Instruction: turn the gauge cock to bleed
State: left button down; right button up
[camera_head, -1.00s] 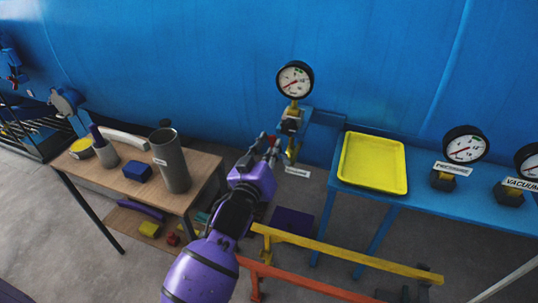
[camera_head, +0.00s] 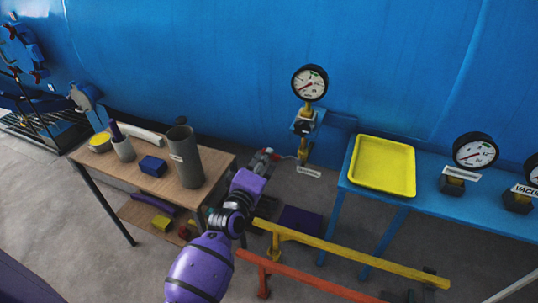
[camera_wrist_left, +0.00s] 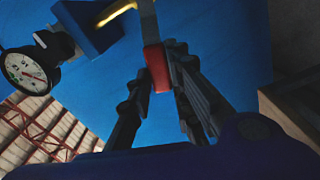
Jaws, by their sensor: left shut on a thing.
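The pressure gauge (camera_head: 309,83) stands on a brass stem against the blue vessel wall. The gauge cock (camera_head: 303,150) is the brass fitting below it, with a thin lever reaching left towards my gripper. A small label, too small to read, hangs beneath. My left gripper (camera_head: 265,156) is left of the cock. In the left wrist view, my left gripper (camera_wrist_left: 157,82) is shut on the red handle (camera_wrist_left: 155,68) at the end of the grey lever (camera_wrist_left: 149,22). The gauge also shows there (camera_wrist_left: 26,70). The fingers partly hide the handle. My right gripper is out of view.
A wooden table (camera_head: 215,165) with a grey cylinder (camera_head: 186,157) and a blue block (camera_head: 153,166) stands at left. A blue table (camera_head: 445,207) with a yellow tray (camera_head: 383,165) stands at right. Yellow (camera_head: 350,254) and orange (camera_head: 310,281) rails cross in front.

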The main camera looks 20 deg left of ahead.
pick_arm(q)
jog(key=shift+a+f+n+b, duration=0.1)
jog(key=shift+f+n+b, duration=0.3)
jog(key=shift+f+n, duration=1)
jog(key=shift+r, duration=0.1)
jog(key=c, duration=1.6)
grip_release()
jog(key=s, duration=1.2)
jog(key=shift+a, duration=0.2)
